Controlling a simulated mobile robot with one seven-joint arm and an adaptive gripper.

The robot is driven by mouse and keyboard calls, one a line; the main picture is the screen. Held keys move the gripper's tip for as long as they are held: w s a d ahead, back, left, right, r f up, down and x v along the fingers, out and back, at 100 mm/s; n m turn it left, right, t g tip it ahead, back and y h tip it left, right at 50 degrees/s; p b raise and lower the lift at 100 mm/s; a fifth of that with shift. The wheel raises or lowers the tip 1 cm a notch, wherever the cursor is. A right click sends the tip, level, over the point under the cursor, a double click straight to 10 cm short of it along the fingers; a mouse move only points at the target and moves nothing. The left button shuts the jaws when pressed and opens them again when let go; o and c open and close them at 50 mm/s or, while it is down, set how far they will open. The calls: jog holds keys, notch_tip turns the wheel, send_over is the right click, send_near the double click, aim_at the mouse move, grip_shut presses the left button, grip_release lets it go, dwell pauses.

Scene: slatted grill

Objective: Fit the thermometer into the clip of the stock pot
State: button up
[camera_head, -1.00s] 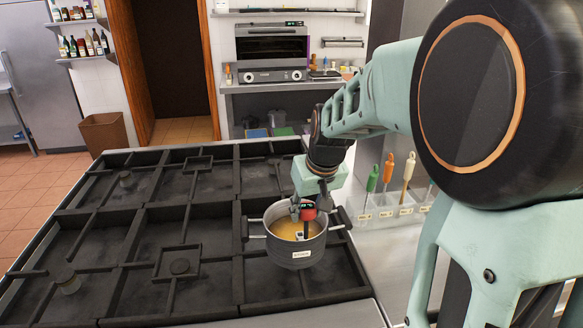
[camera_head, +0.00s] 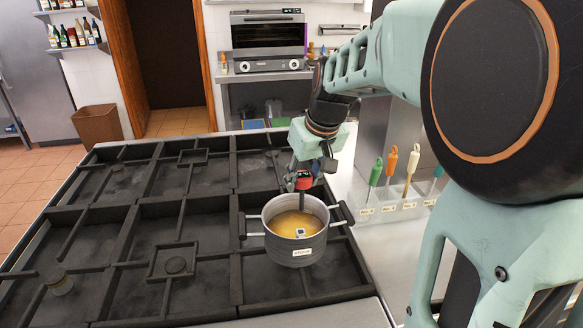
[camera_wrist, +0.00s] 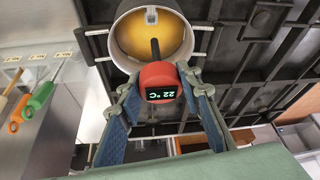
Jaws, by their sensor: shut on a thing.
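The thermometer (camera_wrist: 161,84) has a red head with a lit display reading 22 °C and a dark probe. My gripper (camera_head: 304,178) is shut on its red head, which also shows in the head view (camera_head: 304,184). The grey stock pot (camera_head: 295,253) with orange liquid stands on the front right of the grill; it also shows in the wrist view (camera_wrist: 185,62). The small pale clip (camera_head: 301,232) sits on the pot's near wall; the wrist view shows it too (camera_wrist: 151,16). My gripper is above the pot's far rim, with the probe pointing down.
The dark slatted grill (camera_head: 130,268) spreads left of the pot. Its pot handles stick out left and right. A clear rack (camera_head: 396,207) with several coloured-handled tools stands on the counter to the right.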

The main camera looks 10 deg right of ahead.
aim_at(303, 200)
jog(key=shift+f+b, duration=2.45)
jog(key=shift+f, duration=0.7)
jog(key=shift+f+b, duration=3.45)
jog(key=shift+f, duration=0.55)
jog(key=shift+r, duration=0.2)
jog(key=shift+r+p, duration=2.7)
jog(key=shift+r, duration=0.85)
